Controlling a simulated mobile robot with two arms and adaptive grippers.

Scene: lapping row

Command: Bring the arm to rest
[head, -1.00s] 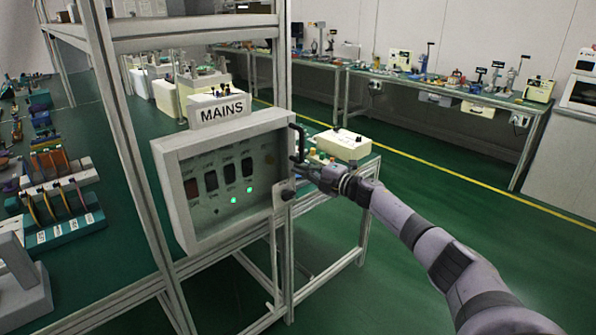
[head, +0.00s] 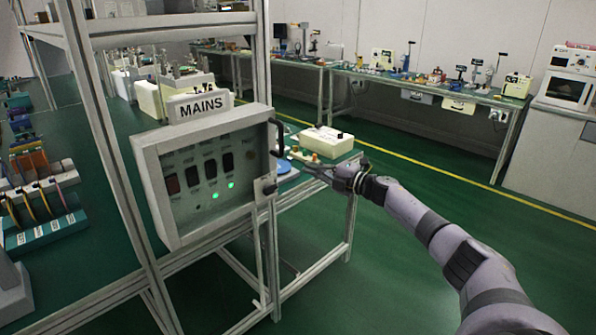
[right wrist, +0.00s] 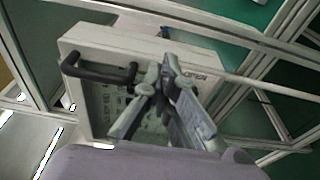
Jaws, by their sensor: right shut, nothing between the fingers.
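My right arm reaches in from the lower right of the head view. Its gripper (head: 312,168) is shut and empty, just to the right of the MAINS box. The gripper also shows in the right wrist view (right wrist: 160,75), with its fingertips in front of the box. The MAINS box (head: 208,176) is a grey cabinet with a clear front, dark switches and two lit green lamps. Its black handle (head: 277,136) is on the right edge, and the handle also shows in the right wrist view (right wrist: 98,72). My left gripper is not in view.
The box is fixed to a metal frame (head: 102,150). A bench behind it bears a white device (head: 327,140). Green floor (head: 400,165) lies open to the right. A long bench with equipment (head: 430,90) stands along the back wall.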

